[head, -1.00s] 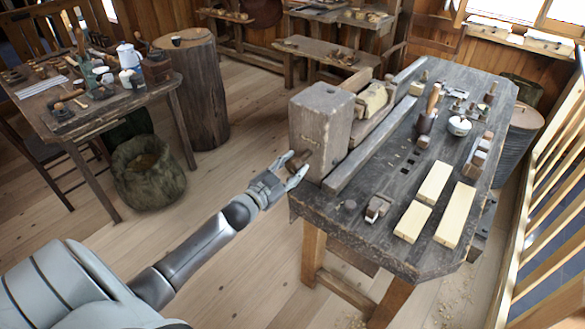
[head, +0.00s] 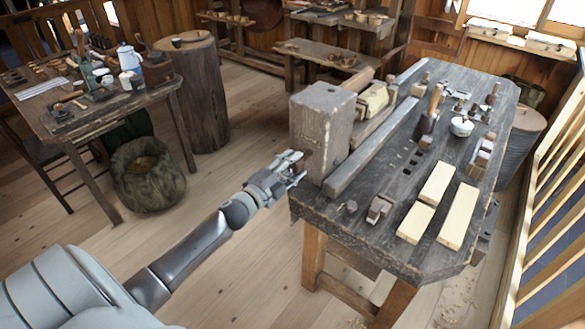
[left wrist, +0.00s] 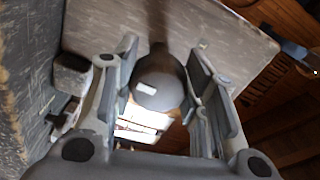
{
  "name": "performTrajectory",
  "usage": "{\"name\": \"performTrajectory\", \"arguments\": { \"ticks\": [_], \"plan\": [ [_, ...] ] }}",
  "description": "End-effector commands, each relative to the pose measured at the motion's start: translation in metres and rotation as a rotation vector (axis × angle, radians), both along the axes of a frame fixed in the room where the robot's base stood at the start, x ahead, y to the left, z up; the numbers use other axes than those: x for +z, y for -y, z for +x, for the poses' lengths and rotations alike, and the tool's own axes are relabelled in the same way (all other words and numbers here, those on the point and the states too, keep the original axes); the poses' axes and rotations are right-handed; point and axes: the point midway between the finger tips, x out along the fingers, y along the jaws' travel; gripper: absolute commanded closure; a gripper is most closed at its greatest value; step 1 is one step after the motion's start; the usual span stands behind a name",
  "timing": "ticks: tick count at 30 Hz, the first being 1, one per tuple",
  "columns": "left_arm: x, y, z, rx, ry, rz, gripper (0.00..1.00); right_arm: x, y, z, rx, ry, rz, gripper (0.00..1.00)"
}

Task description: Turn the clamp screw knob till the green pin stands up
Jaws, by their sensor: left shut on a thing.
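The clamp screw knob (left wrist: 160,98) is a round dark grey end with a small pale mark, on a shaft running into a weathered wooden block. In the left wrist view it sits between both fingers of my left gripper (left wrist: 160,90), which is shut on it. In the head view the left gripper (head: 294,168) is at the near left face of the big upright block (head: 321,125) on the bench and hides most of the knob. I cannot make out the green pin in either view. My right gripper is not in view.
The dark workbench (head: 385,180) carries a long rail (head: 375,150), pale planks (head: 457,214), a white cup (head: 461,127) and small tools. A side table (head: 75,125), a stump (head: 193,95) and a sack (head: 147,175) stand left. The floor around my left arm is clear.

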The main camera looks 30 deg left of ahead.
Motion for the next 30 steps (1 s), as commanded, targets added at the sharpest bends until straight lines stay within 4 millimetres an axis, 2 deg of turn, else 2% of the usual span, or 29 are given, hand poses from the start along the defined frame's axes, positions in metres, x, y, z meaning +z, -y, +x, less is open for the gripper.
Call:
{"name": "performTrajectory", "arguments": {
  "ticks": [1,15,21,30],
  "plan": [
    [-0.005,0.001,-0.002,-0.002,-0.003,0.044,0.83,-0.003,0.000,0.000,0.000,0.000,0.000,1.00],
    [-0.005,0.002,-0.002,-0.005,0.026,0.455,0.83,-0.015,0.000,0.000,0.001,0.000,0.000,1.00],
    [-0.005,0.002,-0.002,-0.007,0.034,0.572,0.83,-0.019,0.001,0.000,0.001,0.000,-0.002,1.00],
    [-0.005,0.003,-0.003,-0.008,0.039,0.658,0.83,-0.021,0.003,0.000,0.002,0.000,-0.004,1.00]
  ]
}}
